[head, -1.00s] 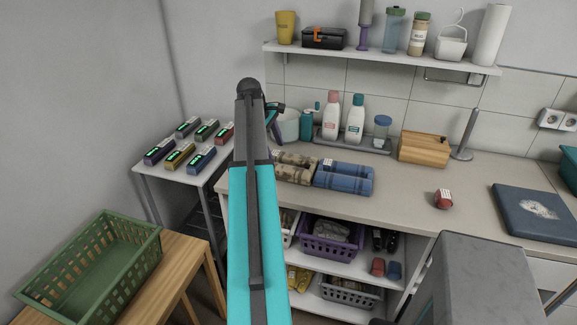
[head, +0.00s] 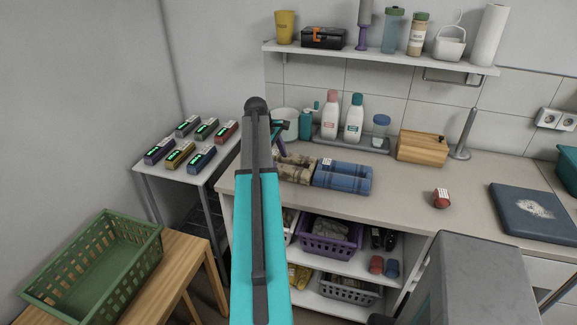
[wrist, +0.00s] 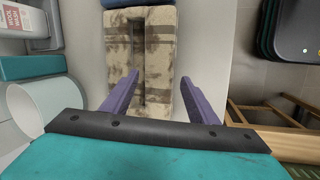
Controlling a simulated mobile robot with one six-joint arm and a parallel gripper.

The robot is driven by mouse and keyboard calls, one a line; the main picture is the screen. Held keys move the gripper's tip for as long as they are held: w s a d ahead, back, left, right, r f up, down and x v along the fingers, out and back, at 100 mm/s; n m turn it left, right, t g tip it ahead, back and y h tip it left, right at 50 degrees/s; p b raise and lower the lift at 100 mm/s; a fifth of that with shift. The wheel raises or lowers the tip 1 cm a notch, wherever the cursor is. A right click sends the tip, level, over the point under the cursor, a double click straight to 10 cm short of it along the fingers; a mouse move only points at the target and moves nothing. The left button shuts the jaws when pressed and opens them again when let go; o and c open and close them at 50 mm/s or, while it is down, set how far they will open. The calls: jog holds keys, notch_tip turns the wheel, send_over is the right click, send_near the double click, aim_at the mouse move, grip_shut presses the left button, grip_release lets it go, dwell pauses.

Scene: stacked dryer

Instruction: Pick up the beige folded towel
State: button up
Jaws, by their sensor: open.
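The beige folded towel (head: 297,170), blotched with brown, lies on the counter left of a blue folded towel (head: 343,177). My arm hides part of its left side in the head view. In the wrist view the beige towel (wrist: 158,60) runs lengthwise up the picture, with a dark groove along it. My gripper (wrist: 160,88) is open and empty, its purple fingers on either side of the towel in the picture. I cannot tell how high they are above it. In the head view my gripper (head: 280,140) shows partly behind my arm, near the towel's far left end.
A white tub (head: 287,122) and bottles (head: 331,113) stand behind the towels. A wooden box (head: 422,149) is to the right. The counter front holds shelves with a purple basket (head: 331,240). A side table (head: 160,172) with several small boxes stands left of the counter.

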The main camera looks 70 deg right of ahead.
aim_at(282, 168)
jog(key=shift+f, duration=0.1)
jog(key=shift+p+x, duration=1.4)
jog(key=shift+x, duration=1.1)
jog(key=shift+a, duration=0.1)
jog(key=c, duration=0.9)
jog(key=shift+r+b, duration=1)
jog(key=shift+r, duration=0.55)
jog(key=shift+a+r, duration=0.15)
jog(key=shift+a, duration=0.05)
jog(key=s+a+b, duration=0.2)
jog(key=a, duration=0.5)
jog(key=s+a+r+b, duration=0.1)
jog(key=s+a+b, duration=0.1)
jog(key=a, duration=0.6)
jog(key=shift+r+b, duration=0.3)
jog(key=shift+b, duration=0.15)
